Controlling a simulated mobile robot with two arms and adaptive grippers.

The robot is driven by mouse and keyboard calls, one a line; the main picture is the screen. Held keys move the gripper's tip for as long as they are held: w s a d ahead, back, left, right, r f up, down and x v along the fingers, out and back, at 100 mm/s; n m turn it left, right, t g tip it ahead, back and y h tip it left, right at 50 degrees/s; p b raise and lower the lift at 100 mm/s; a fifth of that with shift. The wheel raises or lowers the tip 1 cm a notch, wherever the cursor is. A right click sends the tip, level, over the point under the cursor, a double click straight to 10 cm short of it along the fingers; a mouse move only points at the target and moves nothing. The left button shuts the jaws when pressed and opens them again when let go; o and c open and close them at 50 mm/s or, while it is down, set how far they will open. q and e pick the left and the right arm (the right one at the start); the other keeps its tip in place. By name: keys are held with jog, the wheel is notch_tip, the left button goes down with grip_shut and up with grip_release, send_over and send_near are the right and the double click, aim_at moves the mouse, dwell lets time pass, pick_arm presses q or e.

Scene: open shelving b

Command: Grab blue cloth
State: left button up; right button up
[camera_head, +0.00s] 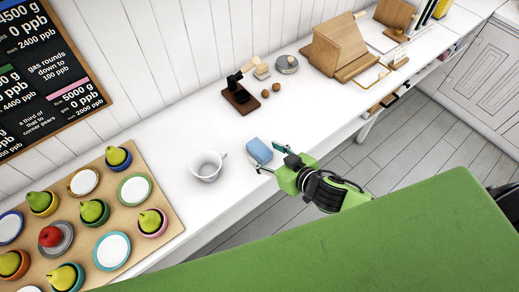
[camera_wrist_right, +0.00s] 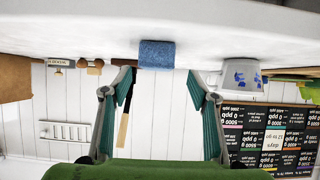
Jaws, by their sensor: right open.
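The blue cloth (camera_head: 259,150) is a small folded block lying on the white counter. My right gripper (camera_head: 268,159) is beside it on the counter's front side, fingers spread and pointing toward it. In the right wrist view the cloth (camera_wrist_right: 157,54) shows upside down, ahead of the gap between the two open fingers (camera_wrist_right: 165,88). Nothing is held, and I cannot tell whether a finger touches the cloth. My left gripper is not in view.
A white mug (camera_head: 206,166) stands just left of the cloth. A wooden board (camera_head: 159,227) with pears and coloured dishes lies at the left. A dark stand (camera_head: 240,98), small brown balls (camera_head: 271,90) and a wooden holder (camera_head: 335,50) are farther back.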

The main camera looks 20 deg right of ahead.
aim_at(260, 149)
jog(key=p+x, duration=0.1)
jog(key=x, duration=0.4)
jog(key=shift+d, duration=0.2)
jog(key=c, duration=1.2)
